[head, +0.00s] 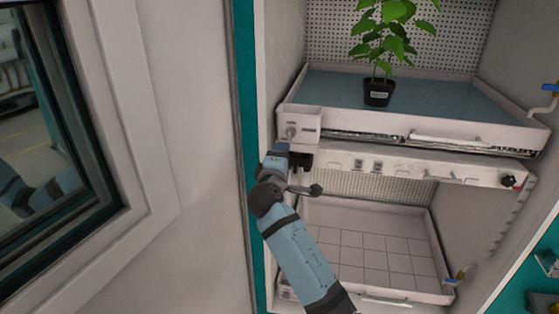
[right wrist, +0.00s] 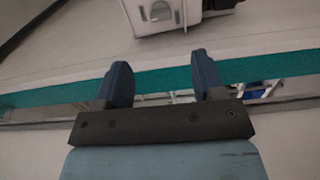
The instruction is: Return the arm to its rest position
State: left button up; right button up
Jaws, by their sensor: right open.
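My right arm reaches up from the bottom of the head view, with its blue links in front of the growth chamber. A white box-like part (right wrist: 165,14) shows beyond the fingertips. My left gripper is not in view.
A potted plant (head: 378,92) stands on the upper tray. A panel with knobs (head: 420,168) runs beneath it. The lower tray (head: 440,262) has a bare gridded floor. A white door with a dark window (head: 150,140) is close on the left.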

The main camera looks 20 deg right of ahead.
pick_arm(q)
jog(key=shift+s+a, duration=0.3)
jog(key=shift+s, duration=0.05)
pick_arm(e)
jog(key=shift+s+a, duration=0.1)
jog(key=shift+s, duration=0.1)
jog(key=s+a+f+m+g+y+p, duration=0.15)
jog(key=s+f+y, duration=0.25)
jog(key=s+f, duration=0.4)
jog(key=s+a+f+y+p, duration=0.1)
jog(key=s+f+y+p, duration=0.3)
jog(key=f, duration=0.7)
pick_arm(q)
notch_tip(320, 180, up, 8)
jog(key=p, duration=0.2)
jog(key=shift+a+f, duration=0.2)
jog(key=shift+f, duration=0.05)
pick_arm(e)
jog(key=s+a+f+m+g+y, duration=0.1)
jog(key=s+f+m+y, duration=0.1)
jog(key=s, duration=1.1)
jog(key=s+a+f+m+g+y, duration=0.1)
jog(key=s+f, duration=0.5)
jog(key=s, duration=0.7)
jog(key=a+m+y, duration=0.1)
jog(key=m+y, duration=0.1)
jog(key=m, duration=0.1)
jog(key=shift+m, duration=0.35)
